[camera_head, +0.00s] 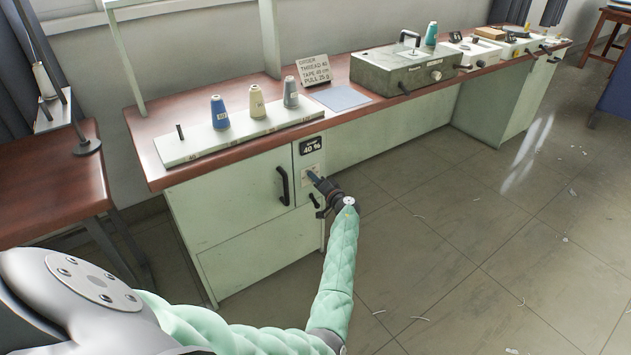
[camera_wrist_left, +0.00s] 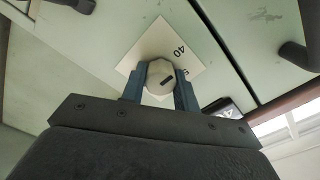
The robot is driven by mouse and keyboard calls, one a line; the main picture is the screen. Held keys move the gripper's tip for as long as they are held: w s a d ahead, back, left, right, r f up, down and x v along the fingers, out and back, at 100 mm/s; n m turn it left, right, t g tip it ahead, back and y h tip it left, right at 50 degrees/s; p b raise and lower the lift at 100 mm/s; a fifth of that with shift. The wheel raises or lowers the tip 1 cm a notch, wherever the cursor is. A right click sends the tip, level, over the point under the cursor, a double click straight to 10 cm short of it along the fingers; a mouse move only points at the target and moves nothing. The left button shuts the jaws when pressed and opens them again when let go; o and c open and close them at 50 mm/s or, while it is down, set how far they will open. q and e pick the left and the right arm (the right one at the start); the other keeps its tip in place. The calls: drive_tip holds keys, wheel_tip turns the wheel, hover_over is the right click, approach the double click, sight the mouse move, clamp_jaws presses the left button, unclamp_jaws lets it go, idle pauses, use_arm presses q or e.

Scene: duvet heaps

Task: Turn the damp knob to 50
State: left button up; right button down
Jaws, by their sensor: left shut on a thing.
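The damp knob (camera_wrist_left: 160,72) is a pale, faceted knob with a dark mark on its face. It sits on a white dial card (camera_wrist_left: 150,42) on the cabinet front, where a "40" shows and other figures are partly hidden. My left gripper (camera_wrist_left: 160,88) has one finger on each side of the knob and is shut on it. In the head view my left gripper (camera_head: 313,178) reaches the cabinet front and hides the knob. A dark display (camera_head: 312,146) above it reads "40 %". My right gripper is in neither view.
A black door handle (camera_head: 283,186) stands out left of the dial. The wooden bench top (camera_head: 232,140) overhangs the cabinet and carries thread spools (camera_head: 257,102), a sign (camera_head: 314,70) and a grey-green machine (camera_head: 405,70). The floor at right is mostly open.

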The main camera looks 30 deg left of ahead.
use_arm(q)
drive_tip(key=shift+f+m+b, duration=0.2)
drive_tip(key=shift+m+b, duration=0.6)
drive_tip(key=shift+m, duration=0.4)
drive_tip(key=shift+r+m, duration=0.15)
drive_tip(key=shift+m, duration=0.85)
drive_tip(key=m+p, duration=0.1)
drive_tip(key=m, duration=0.3)
drive_tip(key=shift+d+m+p, duration=0.1)
drive_tip(key=shift+m+p, duration=0.75)
drive_tip(key=shift+m, duration=0.65)
drive_tip(key=o, duration=1)
drive_tip(key=shift+c, duration=0.2)
drive_tip(key=shift+d, duration=0.1)
